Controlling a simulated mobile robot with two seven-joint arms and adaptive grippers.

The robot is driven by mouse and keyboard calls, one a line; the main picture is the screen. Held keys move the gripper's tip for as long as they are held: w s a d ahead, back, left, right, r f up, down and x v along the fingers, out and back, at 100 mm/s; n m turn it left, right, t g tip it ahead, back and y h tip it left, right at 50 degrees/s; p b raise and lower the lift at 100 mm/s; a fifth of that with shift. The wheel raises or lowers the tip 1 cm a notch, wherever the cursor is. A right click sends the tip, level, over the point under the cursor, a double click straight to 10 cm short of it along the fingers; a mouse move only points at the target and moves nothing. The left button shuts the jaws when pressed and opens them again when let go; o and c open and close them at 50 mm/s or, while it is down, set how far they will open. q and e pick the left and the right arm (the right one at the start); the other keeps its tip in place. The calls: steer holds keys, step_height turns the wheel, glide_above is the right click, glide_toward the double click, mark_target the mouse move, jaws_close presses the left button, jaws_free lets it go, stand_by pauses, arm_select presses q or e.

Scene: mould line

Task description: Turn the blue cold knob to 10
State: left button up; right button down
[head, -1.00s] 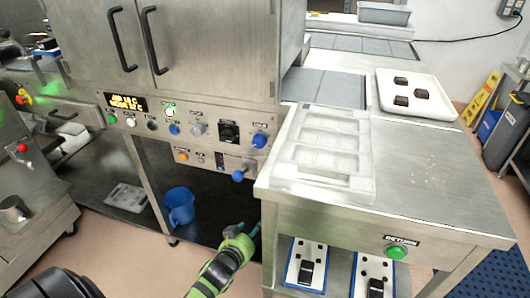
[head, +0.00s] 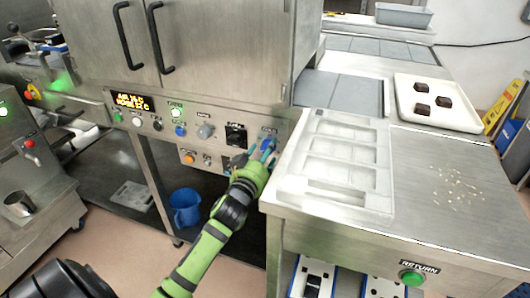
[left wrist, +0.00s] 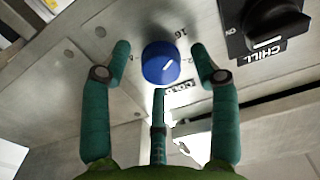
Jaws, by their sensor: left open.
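The blue cold knob (left wrist: 165,70) is in the middle of the left wrist view, its white pointer mark slanting to the upper right. Small scale numerals surround it, and a COLD label (left wrist: 180,88), seen upside down, is below it. My left gripper (left wrist: 165,60) is open, with one teal finger on each side of the knob and a third below. I see gaps between the side fingers and the knob. In the head view my left gripper (head: 262,152) is at the right end of the control panel and partly hides the knob. My right gripper is not in view.
A black CHILL knob (left wrist: 268,22) is close to the right finger; it also shows in the head view (head: 236,134). The panel (head: 190,142) carries several more knobs and lights. The steel worktable (head: 425,190) with a clear mould (head: 318,188) is just right of my gripper.

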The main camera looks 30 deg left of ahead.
steer(key=shift+w, duration=0.25)
arm_select(q)
steer(key=c, duration=1.1)
steer(key=shift+c, duration=0.2)
arm_select(e)
steer(key=shift+a, duration=0.2)
steer(key=shift+a, duration=0.1)
arm_select(q)
steer(key=shift+m, duration=0.3)
arm_select(e)
steer(key=shift+a+r, duration=0.1)
steer(key=shift+r, duration=0.1)
